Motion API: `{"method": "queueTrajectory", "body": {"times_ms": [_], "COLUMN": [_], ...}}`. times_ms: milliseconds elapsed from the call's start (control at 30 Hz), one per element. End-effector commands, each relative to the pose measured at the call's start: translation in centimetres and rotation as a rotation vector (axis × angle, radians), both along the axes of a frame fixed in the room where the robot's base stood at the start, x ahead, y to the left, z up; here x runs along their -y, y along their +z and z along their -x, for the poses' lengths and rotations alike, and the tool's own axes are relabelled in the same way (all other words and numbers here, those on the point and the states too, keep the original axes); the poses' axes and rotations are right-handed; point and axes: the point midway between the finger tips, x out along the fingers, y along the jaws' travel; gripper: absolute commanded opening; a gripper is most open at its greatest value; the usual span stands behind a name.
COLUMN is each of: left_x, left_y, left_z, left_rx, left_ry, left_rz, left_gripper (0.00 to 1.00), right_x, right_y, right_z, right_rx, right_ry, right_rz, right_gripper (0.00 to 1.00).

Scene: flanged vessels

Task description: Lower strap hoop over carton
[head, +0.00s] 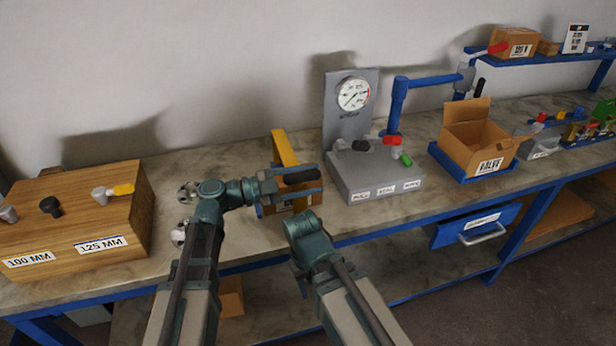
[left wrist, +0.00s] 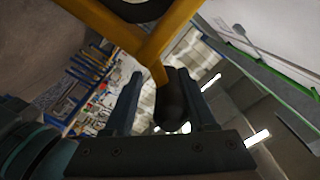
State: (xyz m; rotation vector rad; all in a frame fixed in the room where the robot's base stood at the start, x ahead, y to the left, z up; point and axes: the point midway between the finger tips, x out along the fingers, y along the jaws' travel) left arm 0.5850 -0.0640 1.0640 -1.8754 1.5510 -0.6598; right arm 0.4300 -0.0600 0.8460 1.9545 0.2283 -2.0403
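A yellow bar (head: 284,147) stands on the bench beyond my left gripper; I cannot tell if it belongs to the strap hoop. A brown, carton-like block (head: 302,203) sits below, partly hidden by my gripper. My left gripper (head: 308,182) has its fingers apart on either side of a black handle (head: 300,177). In the left wrist view the black handle (left wrist: 172,105) lies between the fingers, at the end of a yellow bar (left wrist: 155,50), with a gap on the left finger's side. My right arm reaches in from below; its gripper does not show.
A grey gauge stand (head: 372,178) is just right of my left gripper. An open VALVE carton (head: 478,142) sits on a blue tray (head: 444,160) further right. A wooden block (head: 128,210) with knobs stands at left. A blue drawer (head: 455,232) hangs under the bench.

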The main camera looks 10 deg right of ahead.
Motion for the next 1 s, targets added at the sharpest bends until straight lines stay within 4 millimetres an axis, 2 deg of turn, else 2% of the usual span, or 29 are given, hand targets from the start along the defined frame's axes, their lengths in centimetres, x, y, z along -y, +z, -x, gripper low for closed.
{"method": "queueTrajectory", "body": {"times_ms": [367,467,800,1000], "left_x": [-0.6,-1.9,-9.1,-12.1], "left_y": [0.1,0.1,0.1,0.1], "left_z": [-0.1,0.1,1.5,2.2], "left_rx": [0.001,0.001,0.001,0.000], "left_ry": [0.006,0.008,0.008,0.006], "left_rz": [0.003,0.003,0.003,0.002], "left_gripper": [0.64,0.64,0.64,0.64], "right_x": [0.0,0.0,0.0,0.0], "right_y": [0.1,0.1,0.0,0.0], "right_z": [0.0,0.0,0.0,0.0], "right_rx": [0.000,0.000,0.000,0.000], "right_ry": [0.000,0.000,0.000,0.000], "right_rz": [0.000,0.000,0.000,0.000], "right_gripper": [0.50,0.50,0.50,0.50]}}
